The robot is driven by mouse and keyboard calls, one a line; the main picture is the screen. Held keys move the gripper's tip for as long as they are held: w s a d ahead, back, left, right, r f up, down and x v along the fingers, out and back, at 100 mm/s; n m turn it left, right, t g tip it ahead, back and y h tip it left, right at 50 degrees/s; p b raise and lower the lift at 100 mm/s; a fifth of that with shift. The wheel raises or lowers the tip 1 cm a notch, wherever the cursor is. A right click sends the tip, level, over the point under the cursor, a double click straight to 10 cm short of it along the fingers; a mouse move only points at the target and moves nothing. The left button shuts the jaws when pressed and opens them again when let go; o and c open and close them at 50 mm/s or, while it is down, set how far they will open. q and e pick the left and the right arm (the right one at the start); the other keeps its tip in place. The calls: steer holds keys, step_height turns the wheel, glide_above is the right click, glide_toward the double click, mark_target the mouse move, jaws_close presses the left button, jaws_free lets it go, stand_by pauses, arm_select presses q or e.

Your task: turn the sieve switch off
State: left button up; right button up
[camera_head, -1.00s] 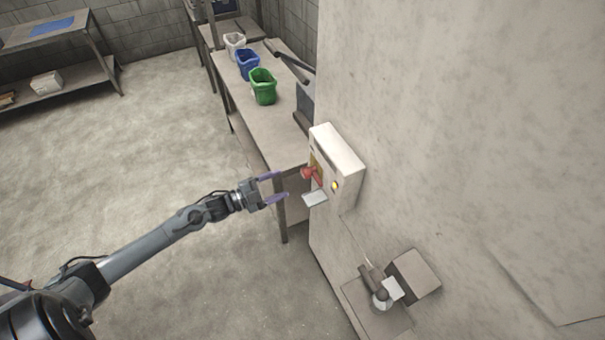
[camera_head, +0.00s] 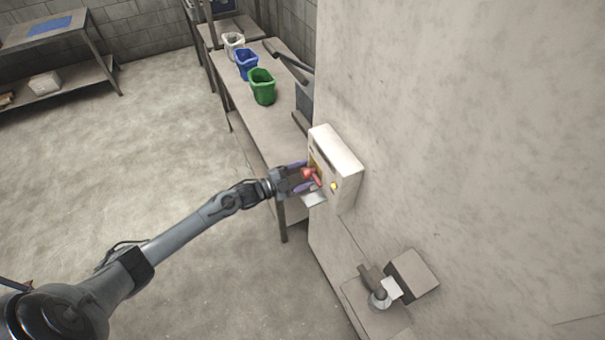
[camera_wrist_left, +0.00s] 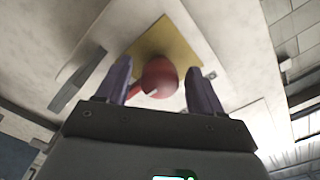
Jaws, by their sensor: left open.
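The sieve switch is a red knob with a handle (camera_head: 311,175) on a yellow plate, on the front of a white box (camera_head: 338,158) fixed to the pale wall. A yellow round light (camera_head: 334,186) sits beside the knob. My left gripper (camera_head: 304,177) is open at the box, its purple fingers on either side of the red knob. In the left wrist view the red knob (camera_wrist_left: 159,77) shows between the two spread fingers, in front of the yellow plate (camera_wrist_left: 168,42). I cannot tell whether the fingers touch it. My right gripper is not in view.
A long table (camera_head: 262,128) behind carries green (camera_head: 262,88), blue (camera_head: 246,64) and white (camera_head: 232,44) bins. A grey fixture (camera_head: 381,292) stands at the lower right. The floor at left is open.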

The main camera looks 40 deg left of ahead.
arm_select(q)
steer(key=c, duration=1)
steer(key=shift+c, duration=0.2)
